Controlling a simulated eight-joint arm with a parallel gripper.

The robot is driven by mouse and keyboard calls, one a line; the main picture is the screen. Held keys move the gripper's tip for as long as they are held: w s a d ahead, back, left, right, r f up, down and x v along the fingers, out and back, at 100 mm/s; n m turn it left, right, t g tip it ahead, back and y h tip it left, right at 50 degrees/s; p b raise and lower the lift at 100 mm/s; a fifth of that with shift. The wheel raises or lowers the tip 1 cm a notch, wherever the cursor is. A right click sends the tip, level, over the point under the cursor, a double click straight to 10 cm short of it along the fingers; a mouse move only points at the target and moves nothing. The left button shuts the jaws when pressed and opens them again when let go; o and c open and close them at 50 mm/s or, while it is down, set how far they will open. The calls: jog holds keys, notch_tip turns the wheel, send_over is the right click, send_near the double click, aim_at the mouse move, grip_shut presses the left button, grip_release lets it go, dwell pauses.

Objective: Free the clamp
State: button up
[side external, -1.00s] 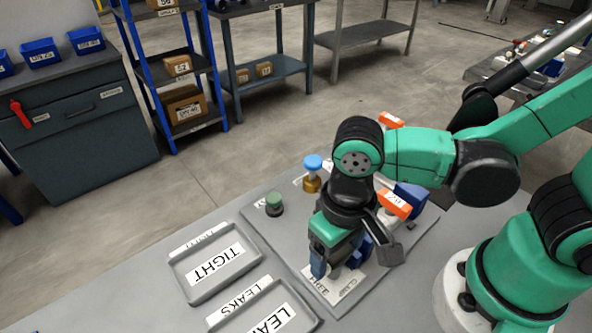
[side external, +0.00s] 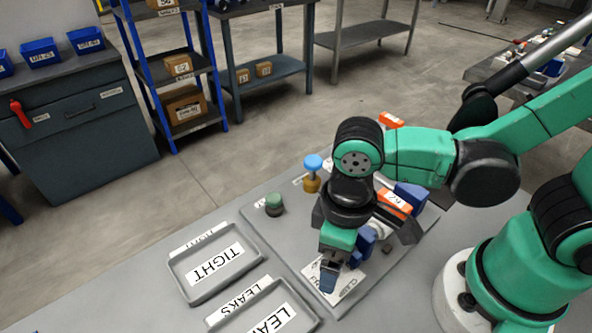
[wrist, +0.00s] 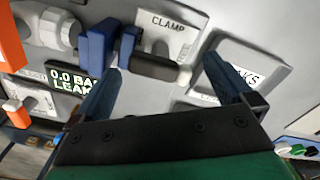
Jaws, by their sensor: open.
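The clamp's blue body (wrist: 97,45) is at the upper left of the wrist view, beside the CLAMP label (wrist: 168,25). Its dark lever (wrist: 155,68), with a pale tip, points right across the area between my fingers. My gripper (wrist: 165,75) is open, one finger near the blue body and the other to the right of the lever's tip. I cannot tell whether either finger touches it. In the side view my gripper (side external: 328,280) is low over the FREE/CLAMP label. Part of the blue clamp (side external: 366,241) shows behind it; the lever is mostly hidden.
A display (wrist: 75,80) reads "0.0 BAR LEAK". Orange handles (side external: 394,203) stand behind the clamp. Trays marked TIGHT (side external: 185,287) and LEAKS (side external: 211,322) lie to the left.

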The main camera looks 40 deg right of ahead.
jog(key=n, duration=0.6)
jog(key=shift+n, duration=0.3)
jog(key=n, duration=0.4)
jog(key=shift+n, duration=0.4)
jog(key=shift+r+n, duration=0.2)
jog(key=shift+n, duration=0.3)
notch_tip(320, 180, up, 5)
jog(key=shift+f, duration=0.15)
jog(key=shift+w+d+r+m, duration=0.3)
jog(key=shift+d+m, duration=0.05)
jog(key=shift+m, duration=0.25)
jog(key=shift+w+d+f+m, duration=0.2)
jog(key=shift+w+d+m, duration=2.15)
jog(key=shift+d+m, duration=0.5)
jog(key=shift+w+d+f+m, duration=0.25)
jog(key=shift+w+d+m, duration=2.15)
jog(key=shift+d+m, duration=0.45)
jog(key=shift+w+d+f+m, duration=0.2)
jog(key=shift+w+d+m, duration=2.15)
jog(key=shift+d+m, duration=0.5)
